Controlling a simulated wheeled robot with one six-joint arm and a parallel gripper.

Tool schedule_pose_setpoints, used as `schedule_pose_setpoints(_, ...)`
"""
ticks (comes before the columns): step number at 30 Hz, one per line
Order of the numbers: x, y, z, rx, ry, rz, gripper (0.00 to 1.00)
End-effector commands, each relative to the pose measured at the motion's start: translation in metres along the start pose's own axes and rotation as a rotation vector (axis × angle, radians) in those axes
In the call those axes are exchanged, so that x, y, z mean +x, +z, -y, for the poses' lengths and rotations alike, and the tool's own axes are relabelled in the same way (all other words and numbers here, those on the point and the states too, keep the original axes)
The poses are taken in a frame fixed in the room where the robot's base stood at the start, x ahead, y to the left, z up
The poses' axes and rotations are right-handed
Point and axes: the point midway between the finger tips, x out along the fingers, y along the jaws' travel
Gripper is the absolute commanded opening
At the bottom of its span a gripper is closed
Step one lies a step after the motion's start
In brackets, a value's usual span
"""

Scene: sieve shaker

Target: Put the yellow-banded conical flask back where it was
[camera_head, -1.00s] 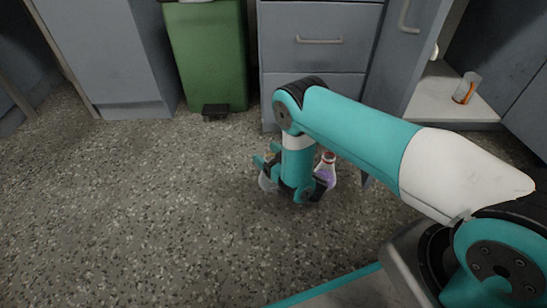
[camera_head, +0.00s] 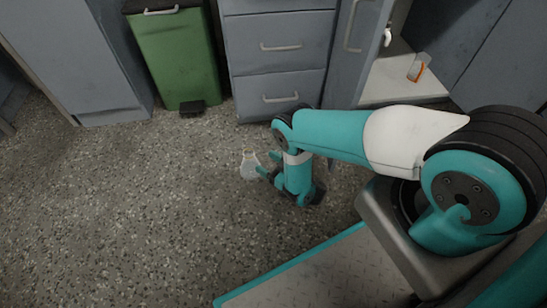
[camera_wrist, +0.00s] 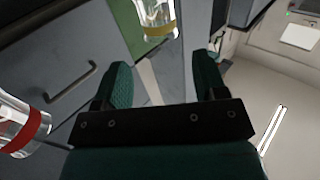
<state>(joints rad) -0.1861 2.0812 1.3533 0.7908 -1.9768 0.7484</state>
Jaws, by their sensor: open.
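In the wrist view, the yellow-banded flask (camera_wrist: 158,20) shows at the top edge, beyond the fingertips and partly cut off. My gripper (camera_wrist: 163,80) is open, with nothing between its fingers. In the head view it points left towards the flask, low over the floor; whether it touches the glass cannot be told.
A red-banded glass vessel (camera_wrist: 22,128) is close at the left of the wrist view. The green bin (camera_head: 178,55), grey drawers (camera_head: 280,65) and an open cupboard (camera_head: 400,85) holding an orange-banded glass (camera_head: 418,69) stand behind. The floor at left is clear.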

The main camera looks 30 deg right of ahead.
Motion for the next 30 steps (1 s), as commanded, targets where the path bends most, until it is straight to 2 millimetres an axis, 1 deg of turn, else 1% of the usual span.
schedule_pose_setpoints(1, -0.007, -0.004, 0.0, 0.001, 0.001, 0.002, 0.65)
schedule_pose_setpoints(5, -0.017, -0.002, 0.0, 0.001, 0.0, 0.002, 0.65)
schedule_pose_setpoints(8, -0.014, -0.004, -0.003, 0.0, 0.01, 0.001, 0.65)
schedule_pose_setpoints(11, 0.008, -0.018, -0.017, 0.001, 0.062, 0.007, 0.65)
schedule_pose_setpoints(13, 0.036, -0.038, -0.035, 0.008, 0.13, 0.022, 0.65)
schedule_pose_setpoints(14, 0.05, -0.049, -0.043, 0.014, 0.166, 0.033, 0.65)
schedule_pose_setpoints(15, 0.068, -0.066, -0.055, 0.025, 0.216, 0.052, 0.65)
schedule_pose_setpoints(17, 0.094, -0.092, -0.071, 0.049, 0.29, 0.091, 0.65)
schedule_pose_setpoints(18, 0.108, -0.11, -0.08, 0.069, 0.334, 0.123, 0.65)
schedule_pose_setpoints(20, 0.126, -0.138, -0.089, 0.099, 0.385, 0.177, 0.65)
schedule_pose_setpoints(21, 0.133, -0.154, -0.099, 0.127, 0.423, 0.22, 0.65)
schedule_pose_setpoints(23, 0.148, -0.186, -0.094, 0.159, 0.459, 0.268, 0.65)
schedule_pose_setpoints(24, 0.154, -0.206, -0.092, 0.183, 0.475, 0.31, 0.65)
schedule_pose_setpoints(25, 0.157, -0.221, -0.09, 0.202, 0.485, 0.342, 0.65)
schedule_pose_setpoints(28, 0.157, -0.269, -0.077, 0.265, 0.492, 0.461, 0.65)
schedule_pose_setpoints(29, 0.155, -0.283, -0.071, 0.283, 0.487, 0.498, 0.65)
schedule_pose_setpoints(30, 0.151, -0.302, -0.062, 0.304, 0.475, 0.549, 0.65)
